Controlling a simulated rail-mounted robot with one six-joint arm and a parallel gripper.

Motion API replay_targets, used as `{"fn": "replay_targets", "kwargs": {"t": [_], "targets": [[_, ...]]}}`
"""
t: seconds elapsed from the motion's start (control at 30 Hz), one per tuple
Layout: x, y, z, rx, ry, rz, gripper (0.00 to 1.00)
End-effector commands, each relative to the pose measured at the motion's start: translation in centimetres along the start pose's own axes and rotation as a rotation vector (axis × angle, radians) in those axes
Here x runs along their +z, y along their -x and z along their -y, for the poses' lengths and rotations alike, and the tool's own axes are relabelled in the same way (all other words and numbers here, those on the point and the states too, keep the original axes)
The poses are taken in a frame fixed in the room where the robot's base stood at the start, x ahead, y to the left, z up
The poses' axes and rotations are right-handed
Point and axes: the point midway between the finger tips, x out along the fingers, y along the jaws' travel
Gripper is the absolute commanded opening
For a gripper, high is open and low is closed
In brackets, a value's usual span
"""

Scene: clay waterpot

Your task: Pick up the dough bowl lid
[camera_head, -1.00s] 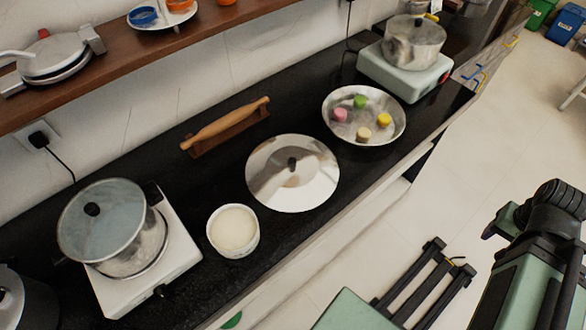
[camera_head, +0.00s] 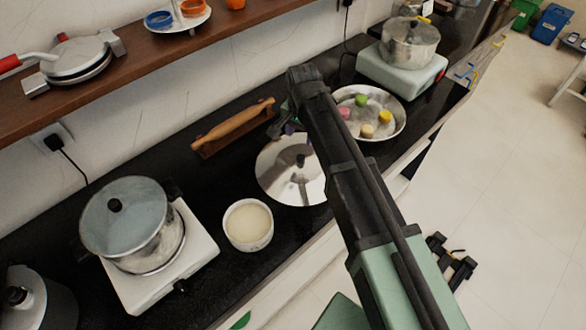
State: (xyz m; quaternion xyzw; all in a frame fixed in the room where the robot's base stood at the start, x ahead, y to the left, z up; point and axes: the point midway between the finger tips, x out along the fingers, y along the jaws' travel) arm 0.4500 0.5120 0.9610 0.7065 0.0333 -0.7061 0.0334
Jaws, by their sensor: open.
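A shiny round metal lid (camera_head: 285,182) with a small black knob lies on the black counter, behind and right of a small white bowl (camera_head: 248,226) with cream-coloured contents. I take it to be the dough bowl lid. My arm crosses in front of its right edge. My gripper (camera_head: 282,122) is open, above the far side of the lid in the picture, near the rolling pin's right end. It is small and partly hidden by my arm, so its fingers and its height over the counter are hard to make out.
A rolling pin (camera_head: 233,124) lies on a wooden stand behind the lid. A metal bowl (camera_head: 395,102) with several coloured pieces stands to the right, partly behind my arm. A lidded pot (camera_head: 130,222) on a white stove stands left. A wooden shelf (camera_head: 120,72) overhangs the back.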

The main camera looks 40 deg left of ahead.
Motion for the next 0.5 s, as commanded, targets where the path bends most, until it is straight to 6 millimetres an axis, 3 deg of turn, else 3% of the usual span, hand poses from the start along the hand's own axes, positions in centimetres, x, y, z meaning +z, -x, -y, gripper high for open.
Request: {"fn": "replay_targets", "kwargs": {"t": [0.17, 0.4, 0.5], "targets": [[0.1, -0.5, -0.2, 0.000, -0.029, 0.000, 0.57], [0.0, -5.3, -0.2, 0.000, -0.027, 0.000, 0.57], [0.0, -6.1, -0.2, 0.000, -0.027, 0.000, 0.57]]}}
